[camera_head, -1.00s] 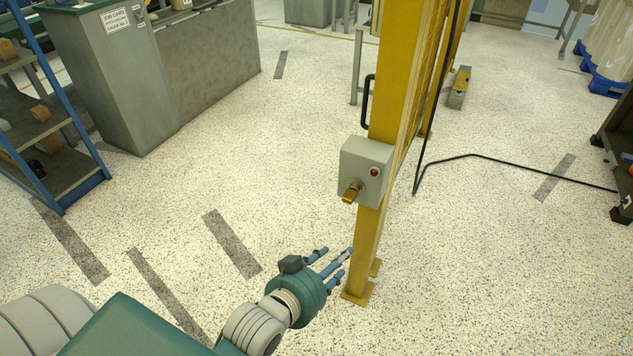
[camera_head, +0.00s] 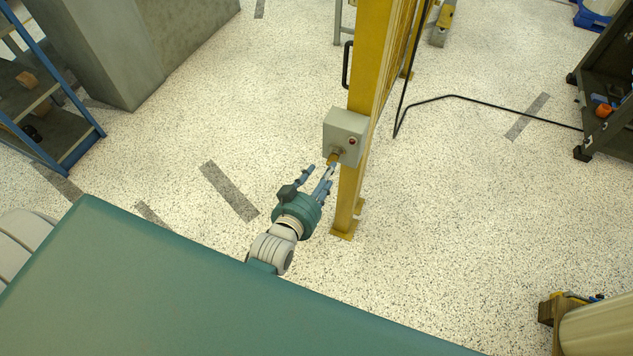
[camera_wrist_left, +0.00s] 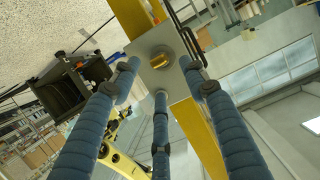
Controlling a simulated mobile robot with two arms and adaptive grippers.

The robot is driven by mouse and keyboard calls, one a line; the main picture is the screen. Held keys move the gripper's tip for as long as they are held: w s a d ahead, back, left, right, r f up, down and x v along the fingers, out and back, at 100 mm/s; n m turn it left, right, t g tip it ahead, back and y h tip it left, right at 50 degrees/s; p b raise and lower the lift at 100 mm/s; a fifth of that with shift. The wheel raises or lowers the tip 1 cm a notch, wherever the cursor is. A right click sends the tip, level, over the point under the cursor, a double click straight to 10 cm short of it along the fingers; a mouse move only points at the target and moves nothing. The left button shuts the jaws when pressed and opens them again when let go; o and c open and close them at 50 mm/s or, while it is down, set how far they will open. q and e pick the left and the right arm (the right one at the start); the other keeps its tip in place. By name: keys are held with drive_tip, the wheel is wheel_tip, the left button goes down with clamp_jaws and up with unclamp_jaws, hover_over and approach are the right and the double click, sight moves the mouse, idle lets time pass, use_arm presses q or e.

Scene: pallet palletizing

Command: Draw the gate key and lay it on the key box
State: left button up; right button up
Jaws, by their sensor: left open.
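The grey key box (camera_head: 345,126) is fixed to the yellow gate post (camera_head: 366,85) and has a red lamp on its front. The brass gate key (camera_head: 334,158) sticks out of the lower part of its front face. In the left wrist view the key (camera_wrist_left: 159,60) shows end-on in the box face (camera_wrist_left: 170,78), ahead of my fingers. My left gripper (camera_head: 320,175) is open, its blue fingers spread just in front of and below the key. I cannot tell whether a finger touches it. My right gripper is not in view.
A black cable (camera_head: 440,98) runs from the post across the floor to the right. A blue-framed shelf (camera_head: 60,135) and a grey cabinet (camera_head: 110,55) stand at the left. A dark cart (camera_head: 610,95) stands at the right. The floor around the post is clear.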

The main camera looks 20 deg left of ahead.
sight(333, 159)
use_arm(q)
drive_tip(key=x, duration=0.6)
drive_tip(key=shift+w+f, duration=0.1)
drive_tip(key=shift+w, duration=0.15)
clamp_jaws()
unclamp_jaws()
